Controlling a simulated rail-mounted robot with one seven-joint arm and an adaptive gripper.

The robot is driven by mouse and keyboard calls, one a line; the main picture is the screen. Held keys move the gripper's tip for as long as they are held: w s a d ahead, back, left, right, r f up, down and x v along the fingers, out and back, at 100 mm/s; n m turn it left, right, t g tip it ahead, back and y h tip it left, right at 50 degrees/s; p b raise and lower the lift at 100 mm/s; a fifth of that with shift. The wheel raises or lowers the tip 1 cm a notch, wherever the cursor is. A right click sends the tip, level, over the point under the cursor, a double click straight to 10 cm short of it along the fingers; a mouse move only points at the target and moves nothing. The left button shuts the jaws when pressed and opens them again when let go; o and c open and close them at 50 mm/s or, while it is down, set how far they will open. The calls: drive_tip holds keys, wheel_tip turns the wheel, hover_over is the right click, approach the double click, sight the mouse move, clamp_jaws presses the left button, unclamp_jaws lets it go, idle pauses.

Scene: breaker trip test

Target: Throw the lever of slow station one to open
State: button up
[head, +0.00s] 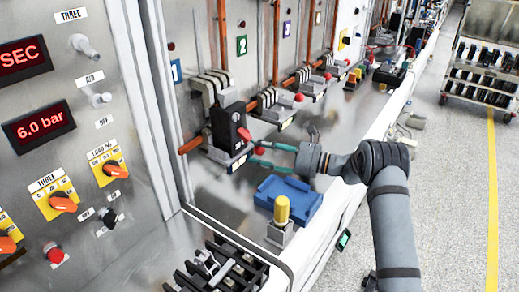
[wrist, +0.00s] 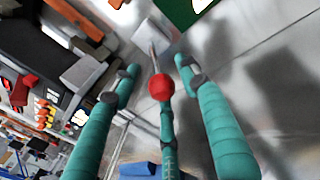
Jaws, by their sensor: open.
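The lever of station one is a thin metal rod with a red ball knob (head: 260,151). It stands at the front of the black breaker (head: 228,125), near the blue "1" plate (head: 176,71). My gripper (head: 255,153) has its teal fingers spread on either side of the knob. In the wrist view the knob (wrist: 161,87) lies between the open fingers of my gripper (wrist: 157,68), with its rod running up past the fingertips. A third finger comes up from below, close behind the knob; contact cannot be told.
A blue tray (head: 288,201) and a yellow-capped post (head: 281,210) stand on the bench below my gripper. More stations with red knobs (head: 299,98) line the bench farther back. A panel with orange knobs (head: 64,203) is at left.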

drive_tip(key=shift+c, duration=1)
clamp_jaws()
drive_tip(key=shift+r, duration=0.1)
